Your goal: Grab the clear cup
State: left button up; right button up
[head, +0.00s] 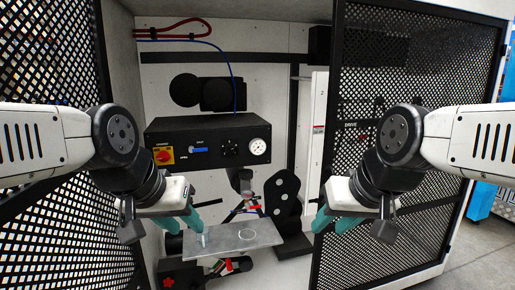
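A faint pale ring (247,234) shows on the grey plate (268,238) at the lower middle. It may be the rim of the clear cup, but it is too small and see-through to be sure. A small whitish upright piece (204,241) stands at the plate's left end, and I cannot tell what it is. My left gripper (183,222) has teal fingers spread apart, just left of the plate and close to that piece. My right gripper (334,221) has its teal fingers apart, to the right of the plate and clear of it. I see nothing held in either gripper.
A black control box (208,141) with a red-yellow switch (163,156) and a gauge is above the plate. A black upright part (283,199) stands right behind the plate. Mesh doors flank the cabinet; the right mesh door (420,110) is behind my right arm.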

aim_at(203, 238)
jog(key=i+l+u, duration=0.15)
jog(key=i+u, duration=0.15)
jog(key=i, duration=0.25)
jog(key=i+l+u, duration=0.3)
jog(key=i, duration=0.2)
jog(key=i+l+u, duration=0.25)
jog(key=i, duration=0.25)
jog(key=l, duration=0.1)
